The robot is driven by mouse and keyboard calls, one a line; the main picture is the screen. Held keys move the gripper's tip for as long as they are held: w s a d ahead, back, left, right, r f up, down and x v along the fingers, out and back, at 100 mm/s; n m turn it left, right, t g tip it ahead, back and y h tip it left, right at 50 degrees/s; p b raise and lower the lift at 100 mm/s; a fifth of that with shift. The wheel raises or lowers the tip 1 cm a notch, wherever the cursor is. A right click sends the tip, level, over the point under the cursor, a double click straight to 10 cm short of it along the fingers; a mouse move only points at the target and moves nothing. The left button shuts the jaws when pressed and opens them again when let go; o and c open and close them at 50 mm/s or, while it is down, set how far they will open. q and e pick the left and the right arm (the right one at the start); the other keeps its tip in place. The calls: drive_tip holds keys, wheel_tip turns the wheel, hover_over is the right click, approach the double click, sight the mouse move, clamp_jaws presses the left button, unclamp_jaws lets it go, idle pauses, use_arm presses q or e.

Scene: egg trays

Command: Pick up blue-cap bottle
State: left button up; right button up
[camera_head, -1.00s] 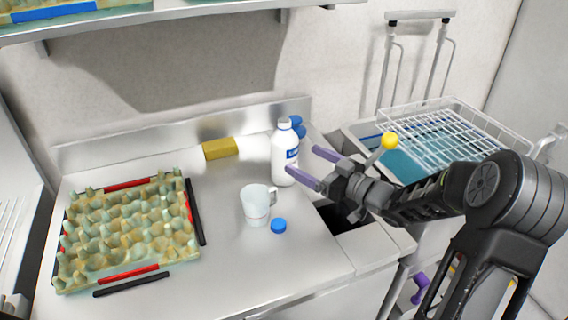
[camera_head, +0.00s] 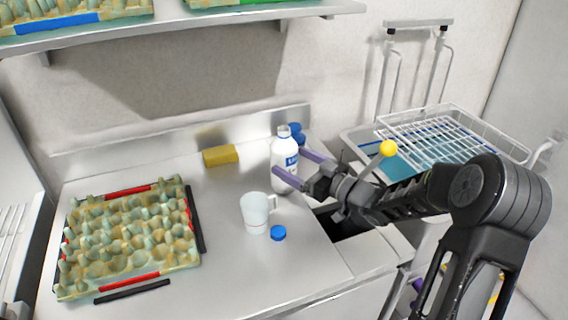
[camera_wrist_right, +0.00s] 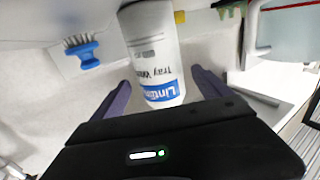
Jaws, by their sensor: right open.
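A white bottle (camera_head: 284,153) with a blue label stands upright near the back of the counter. Its top looks white in the head view; a loose blue cap (camera_head: 278,233) lies on the counter in front of it. My right gripper (camera_head: 290,165) is open, with its purple fingers on either side of the bottle. In the right wrist view the bottle (camera_wrist_right: 155,45) stands between the spread fingers (camera_wrist_right: 160,95), and I cannot tell whether they touch it. My left gripper is not in view.
A clear measuring cup (camera_head: 256,214) stands in front of the bottle. Blue items (camera_head: 298,132) sit just behind the bottle. A yellow sponge (camera_head: 220,156) lies at the back. An egg tray (camera_head: 130,240) is at left. A wire basket (camera_head: 450,140) is at right.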

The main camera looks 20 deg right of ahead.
drive_tip(key=x, duration=0.3)
drive_tip(key=shift+w+a+p, duration=0.2)
drive_tip(key=shift+w+p, duration=0.15)
drive_tip(key=shift+c, duration=0.3)
drive_tip(key=shift+r, duration=0.1)
clamp_jaws()
idle(0.6)
